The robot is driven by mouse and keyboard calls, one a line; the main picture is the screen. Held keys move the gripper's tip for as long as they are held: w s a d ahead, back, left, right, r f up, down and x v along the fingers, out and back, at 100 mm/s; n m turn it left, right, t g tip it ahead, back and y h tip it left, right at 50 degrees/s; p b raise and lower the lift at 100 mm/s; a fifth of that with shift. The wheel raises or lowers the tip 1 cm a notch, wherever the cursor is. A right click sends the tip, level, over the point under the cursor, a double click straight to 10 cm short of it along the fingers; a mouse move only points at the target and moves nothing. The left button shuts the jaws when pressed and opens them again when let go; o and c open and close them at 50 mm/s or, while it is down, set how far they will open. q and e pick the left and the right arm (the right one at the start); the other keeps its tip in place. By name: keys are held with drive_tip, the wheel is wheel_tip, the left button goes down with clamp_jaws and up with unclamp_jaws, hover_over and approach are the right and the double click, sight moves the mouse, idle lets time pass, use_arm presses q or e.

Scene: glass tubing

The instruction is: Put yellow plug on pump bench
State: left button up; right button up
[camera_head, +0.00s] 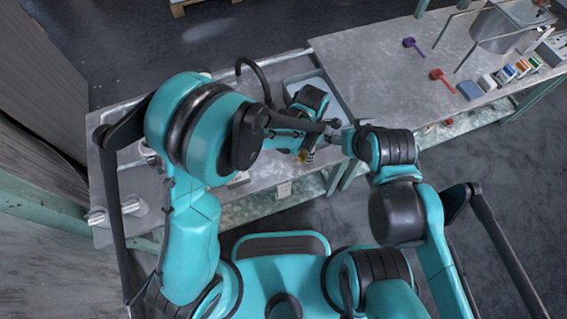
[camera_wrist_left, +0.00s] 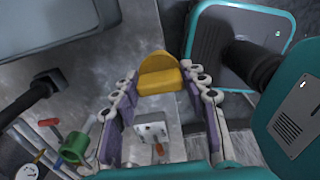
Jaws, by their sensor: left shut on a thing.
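The yellow plug (camera_wrist_left: 160,76) is held between the two fingertips of my left gripper (camera_wrist_left: 161,82) in the left wrist view. It has a rounded top and a wider block below. In the head view, a small yellow patch of the plug (camera_head: 302,156) shows beside my left gripper (camera_head: 309,151), above the front edge of the left metal bench (camera_head: 262,180). A second metal bench (camera_head: 375,62) joins it on the right. I cannot tell from the pictures which is the pump bench. My right arm reaches in from the right; its fingers are not clear.
A grey basin (camera_head: 338,98) with a black curved spout (camera_head: 258,70) is on the left bench. The right bench carries a purple item (camera_head: 413,46), a red item (camera_head: 441,79), several small boxes and a metal tank (camera_head: 497,30). Its front middle is bare.

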use_arm(q)
drive_tip(key=w+a+f+b, duration=0.1)
drive_tip(key=a+f+b, duration=0.1)
drive_tip(key=a+f, duration=0.1)
drive_tip(key=w+a+f+b, duration=0.2)
drive_tip(key=a+f, duration=0.1)
drive_tip(key=f, duration=0.1)
drive_tip(key=w+a+f+b, duration=0.2)
drive_tip(key=a+f, duration=0.1)
drive_tip(key=shift+w+a+f, duration=0.2)
drive_tip(key=shift+f, duration=0.15)
drive_tip(key=shift+r, duration=0.1)
drive_tip(key=o, duration=1.1)
drive_tip(key=shift+o, duration=0.2)
